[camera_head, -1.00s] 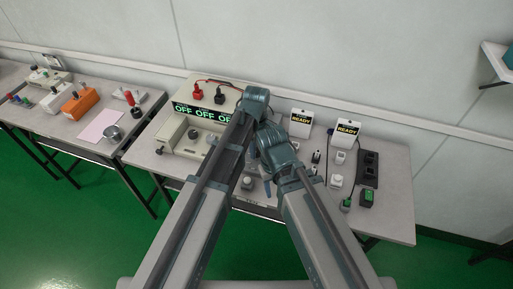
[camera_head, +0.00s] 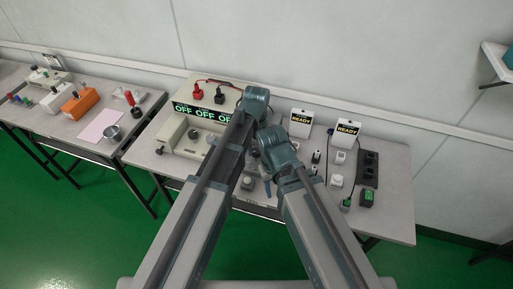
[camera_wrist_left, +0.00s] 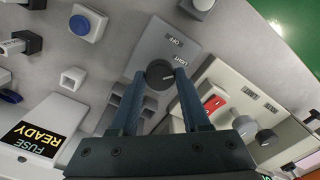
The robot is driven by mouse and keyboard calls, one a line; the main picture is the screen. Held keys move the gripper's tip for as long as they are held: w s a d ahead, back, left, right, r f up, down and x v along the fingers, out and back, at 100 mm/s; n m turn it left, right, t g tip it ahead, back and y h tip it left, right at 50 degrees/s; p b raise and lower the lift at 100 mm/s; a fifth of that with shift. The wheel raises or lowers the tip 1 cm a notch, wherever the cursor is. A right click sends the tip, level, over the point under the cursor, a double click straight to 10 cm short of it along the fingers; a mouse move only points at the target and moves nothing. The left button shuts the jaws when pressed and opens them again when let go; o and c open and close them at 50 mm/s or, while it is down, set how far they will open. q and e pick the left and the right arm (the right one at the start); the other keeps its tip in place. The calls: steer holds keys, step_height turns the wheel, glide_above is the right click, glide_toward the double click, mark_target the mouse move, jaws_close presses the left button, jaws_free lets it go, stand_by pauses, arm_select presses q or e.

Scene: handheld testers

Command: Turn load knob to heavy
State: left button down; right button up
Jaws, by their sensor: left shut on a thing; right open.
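The load knob (camera_wrist_left: 160,73) is a dark round knob on a grey panel (camera_wrist_left: 152,42) in the left wrist view. The labels OFF and LIGHT are printed beside it; no HEAVY label is readable, and my right-hand finger in that view covers part of the panel. My left gripper (camera_wrist_left: 157,77) has one finger on each side of the knob and is shut on it. A pale mark shows on the knob's face. In the head view my arms hide the knob and the left gripper. My right gripper (camera_head: 267,187) is mostly hidden by its own wrist, low over the table.
A tester box with several OFF displays (camera_head: 190,109) stands at the back left. Two READY units (camera_head: 347,131) stand at the right, with small switches and sockets before them. In the left wrist view, a panel with a red switch (camera_wrist_left: 214,103) and grey knobs lies beside the load panel.

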arm_select(q)
steer(key=m, duration=1.3)
steer(key=shift+m, duration=0.3)
steer(key=m, duration=1.3)
steer(key=shift+m, duration=0.3)
steer(key=shift+c, duration=1.9)
jaws_free()
steer(key=shift+r, duration=0.1)
